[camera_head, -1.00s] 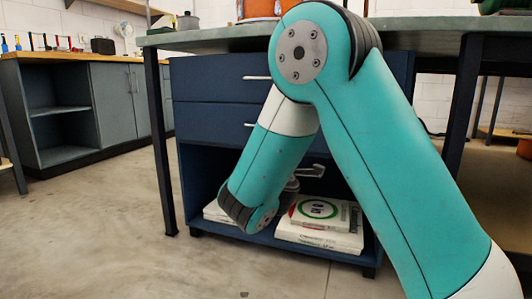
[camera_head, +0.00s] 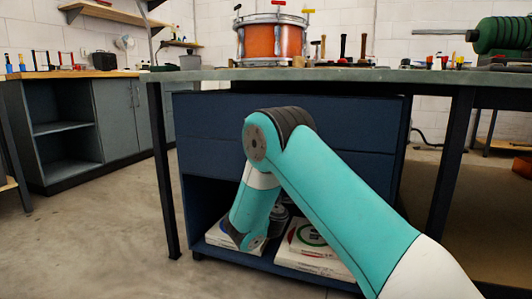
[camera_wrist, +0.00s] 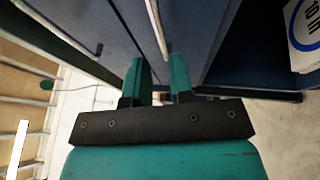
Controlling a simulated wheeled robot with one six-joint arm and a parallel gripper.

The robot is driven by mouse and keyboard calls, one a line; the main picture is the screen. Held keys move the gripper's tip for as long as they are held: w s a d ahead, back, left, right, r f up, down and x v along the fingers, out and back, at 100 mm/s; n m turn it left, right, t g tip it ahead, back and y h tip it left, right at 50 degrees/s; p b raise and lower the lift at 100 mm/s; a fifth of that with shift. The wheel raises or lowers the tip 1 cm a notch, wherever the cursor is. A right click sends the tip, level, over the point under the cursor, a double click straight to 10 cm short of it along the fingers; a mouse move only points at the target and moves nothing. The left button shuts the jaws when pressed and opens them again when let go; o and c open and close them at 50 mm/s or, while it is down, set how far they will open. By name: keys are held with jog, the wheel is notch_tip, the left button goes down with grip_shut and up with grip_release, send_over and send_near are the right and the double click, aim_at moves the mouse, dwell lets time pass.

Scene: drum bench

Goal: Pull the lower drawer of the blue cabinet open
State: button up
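The blue cabinet (camera_head: 190,199) stands under the bench, with two drawers above an open shelf. Its lower drawer (camera_head: 208,156) appears shut in the head view, and my arm covers the middle of it. In the wrist view a pale bar handle (camera_wrist: 157,24) runs toward the gap between my fingers, and a second bar handle (camera_wrist: 72,28) lies to its left. My gripper (camera_wrist: 158,72) is open, one teal finger on each side of the nearer handle's line. I cannot tell whether the fingers touch it. In the head view my gripper is hidden behind my arm.
The bench top (camera_head: 300,75) overhangs the cabinet, with a dark leg (camera_head: 166,170) at left. An orange drum (camera_head: 271,41) stands on it. White boxes (camera_head: 305,245) lie on the cabinet's shelf. The floor at left is clear.

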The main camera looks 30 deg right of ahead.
jog(key=shift+p+x, duration=3.45)
jog(key=shift+x, duration=0.35)
jog(key=shift+s+d, duration=0.1)
grip_shut()
